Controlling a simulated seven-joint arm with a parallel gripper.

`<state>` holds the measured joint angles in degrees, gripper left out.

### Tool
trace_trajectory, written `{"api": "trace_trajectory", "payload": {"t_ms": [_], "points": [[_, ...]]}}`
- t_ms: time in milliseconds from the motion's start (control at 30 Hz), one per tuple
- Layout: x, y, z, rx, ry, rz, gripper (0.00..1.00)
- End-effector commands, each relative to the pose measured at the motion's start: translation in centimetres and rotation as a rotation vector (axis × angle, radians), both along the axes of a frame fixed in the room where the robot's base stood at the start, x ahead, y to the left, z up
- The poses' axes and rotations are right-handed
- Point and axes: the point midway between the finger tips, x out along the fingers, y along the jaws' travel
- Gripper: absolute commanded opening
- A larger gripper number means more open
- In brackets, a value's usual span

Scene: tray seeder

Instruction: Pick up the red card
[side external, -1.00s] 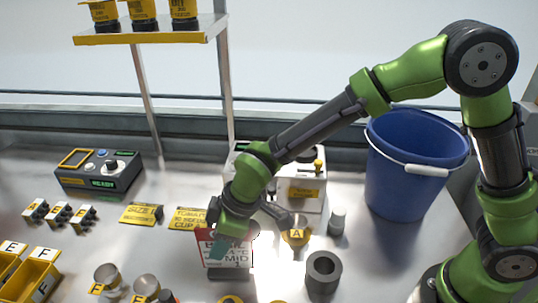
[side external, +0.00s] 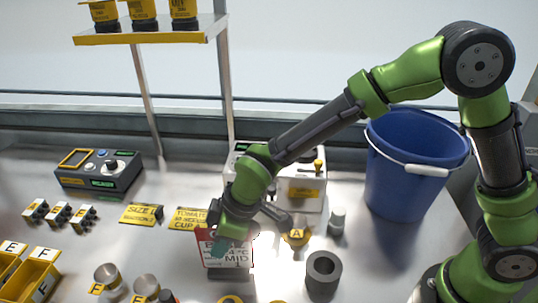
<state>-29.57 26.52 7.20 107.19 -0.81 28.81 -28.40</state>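The red card (side external: 239,261), white with a red top band and printed text, stands upright in a dark holder (side external: 230,274) in the lower middle of the side external view. My gripper (side external: 219,247) is at the card's upper left part, pointing down, and covers some of its red band and print. A teal fingertip lies across the front of the card. The other finger is hidden, so I cannot tell whether the gripper is open or closed on the card.
A yellow cup marked A (side external: 296,237), a dark ring (side external: 323,272) and a small grey cylinder (side external: 337,221) stand to the right. Behind is a white machine (side external: 300,190). A blue bucket (side external: 405,175) stands at right. Yellow cards (side external: 141,214) lie left.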

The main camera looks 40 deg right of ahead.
Motion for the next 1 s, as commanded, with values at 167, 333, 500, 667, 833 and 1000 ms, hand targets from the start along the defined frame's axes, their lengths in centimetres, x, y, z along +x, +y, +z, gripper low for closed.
{"api": "trace_trajectory", "payload": {"t_ms": [167, 333, 500, 667, 833, 1000], "points": [[0.0, 0.0, 0.0, 0.0, 0.0, 0.0, 0.0], [0.0, 0.0, 0.0, 0.0, 0.0, 0.0, 0.0], [0.0, 0.0, 0.1, 0.001, -0.001, 0.0, 0.0], [0.0, 0.1, 0.6, 0.002, -0.003, 0.001, 0.0], [0.1, 0.1, 3.4, 0.003, -0.007, 0.001, 0.0], [0.1, 0.1, 7.1, 0.004, -0.006, 0.0, 0.0]]}}
